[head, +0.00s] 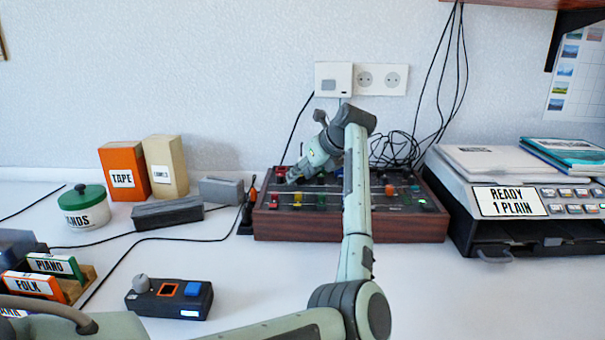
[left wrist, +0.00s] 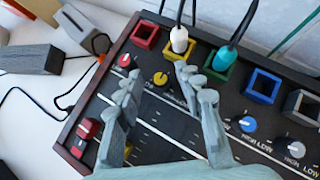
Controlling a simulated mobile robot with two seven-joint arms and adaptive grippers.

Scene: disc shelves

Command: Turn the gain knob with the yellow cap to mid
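The mixer (head: 350,228) is a dark panel in a wooden case on the table. In the left wrist view the gain knob with the yellow cap (left wrist: 160,79) sits below the sockets, just right of a knob with a red cap (left wrist: 125,62). My left gripper (left wrist: 155,82) is open over the panel, one finger on each side of the yellow-capped knob, with gaps visible between fingers and knob. In the head view the left gripper (head: 293,176) is at the mixer's left rear, and the yellow-capped knob cannot be made out. The knob's pointer is too small to read. My right gripper is not in view.
White (left wrist: 179,40) and green (left wrist: 224,58) plugs with cables stand behind the knob. Blue (left wrist: 248,124) and white (left wrist: 296,148) knobs lie to the right. Red (left wrist: 88,128) and yellow slider caps are close to the left finger. A printer-like machine (head: 495,225) stands right of the mixer.

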